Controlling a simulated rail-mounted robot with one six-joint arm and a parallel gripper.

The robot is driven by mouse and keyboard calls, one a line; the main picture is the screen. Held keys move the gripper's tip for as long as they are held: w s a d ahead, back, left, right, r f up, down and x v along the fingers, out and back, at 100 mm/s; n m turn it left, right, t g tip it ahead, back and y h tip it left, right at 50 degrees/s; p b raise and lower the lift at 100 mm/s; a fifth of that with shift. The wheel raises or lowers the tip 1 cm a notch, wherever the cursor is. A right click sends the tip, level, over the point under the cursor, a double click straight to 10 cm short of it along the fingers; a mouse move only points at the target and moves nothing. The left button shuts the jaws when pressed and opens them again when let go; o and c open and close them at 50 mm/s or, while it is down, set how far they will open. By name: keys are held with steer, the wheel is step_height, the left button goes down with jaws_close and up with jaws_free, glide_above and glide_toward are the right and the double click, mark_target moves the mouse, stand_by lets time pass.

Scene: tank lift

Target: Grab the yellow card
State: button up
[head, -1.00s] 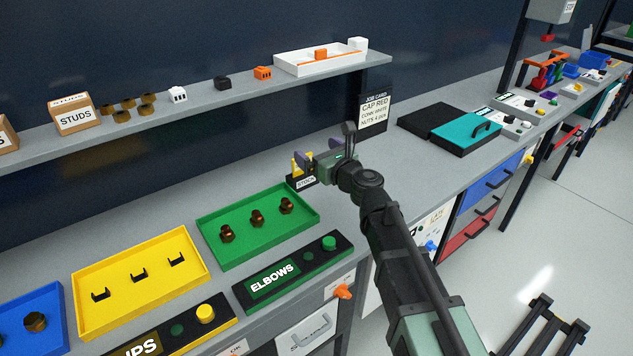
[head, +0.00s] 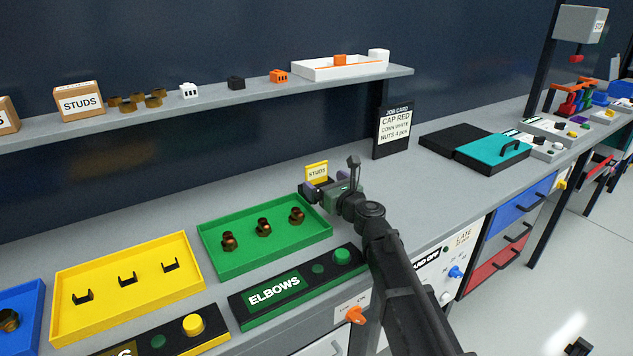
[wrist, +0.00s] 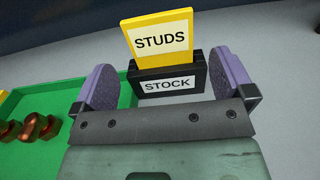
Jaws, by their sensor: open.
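The yellow card (head: 317,170) stands upright with a white label reading STUDS. In the wrist view the yellow card (wrist: 160,38) rises from a black holder (wrist: 167,82) labelled STOCK, which hides its lower edge. My gripper (wrist: 163,68) is open in the wrist view, with one purple finger left and one right of the holder. A gap shows between each finger and the card. In the head view my gripper (head: 327,183) is low over the bench at the card, and it partly covers the holder.
A green tray (head: 205,238) with several brown fittings lies left of the gripper. A job card stand (head: 393,130) stands to the right, with a teal-lidded case (head: 490,150) beyond it. A shelf (head: 200,110) runs above the back of the bench.

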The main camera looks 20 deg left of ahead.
mark_target(317, 176)
steer(key=x, duration=0.5)
steer(key=shift+w, duration=0.15)
steer(key=shift+d, duration=0.1)
steer(key=c, duration=0.9)
steer(key=shift+c, duration=0.2)
step_height(317, 176, up, 20)
steer(key=p, duration=2)
